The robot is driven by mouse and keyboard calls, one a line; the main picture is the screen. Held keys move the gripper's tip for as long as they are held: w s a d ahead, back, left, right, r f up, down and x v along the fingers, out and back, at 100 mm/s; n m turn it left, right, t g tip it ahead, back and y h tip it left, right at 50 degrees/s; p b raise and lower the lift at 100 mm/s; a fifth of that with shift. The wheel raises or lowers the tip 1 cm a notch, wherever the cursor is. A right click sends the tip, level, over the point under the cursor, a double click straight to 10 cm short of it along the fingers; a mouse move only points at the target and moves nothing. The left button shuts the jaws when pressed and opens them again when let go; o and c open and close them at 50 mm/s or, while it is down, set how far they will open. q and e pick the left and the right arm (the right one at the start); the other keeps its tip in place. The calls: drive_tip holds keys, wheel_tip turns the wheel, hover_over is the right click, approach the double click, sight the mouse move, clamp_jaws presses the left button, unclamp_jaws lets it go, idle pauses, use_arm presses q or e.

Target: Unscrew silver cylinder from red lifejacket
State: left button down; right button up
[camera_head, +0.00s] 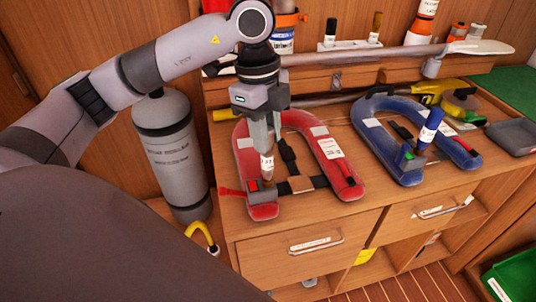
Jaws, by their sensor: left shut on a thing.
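The red lifejacket (245,160) lies as a U shape on the wooden cabinet top, with a black strap and buckle across its lower part. The silver cylinder (267,165) stands nearly upright over the jacket's left arm and carries a pale label. My left gripper (265,149) points down and is shut on the cylinder's upper part, which the fingers largely hide. My right gripper is not in view.
A blue lifejacket (376,138) with a blue-and-white cylinder (430,127) lies to the right. A long pole and a yellow-handled tool (434,92) lie behind. A grey tank (169,150) stands left of the cabinet. A dark tray (514,137) sits at right.

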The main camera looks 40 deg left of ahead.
use_arm(q)
drive_tip(key=shift+r, duration=0.35)
drive_tip(key=shift+r, duration=2.45)
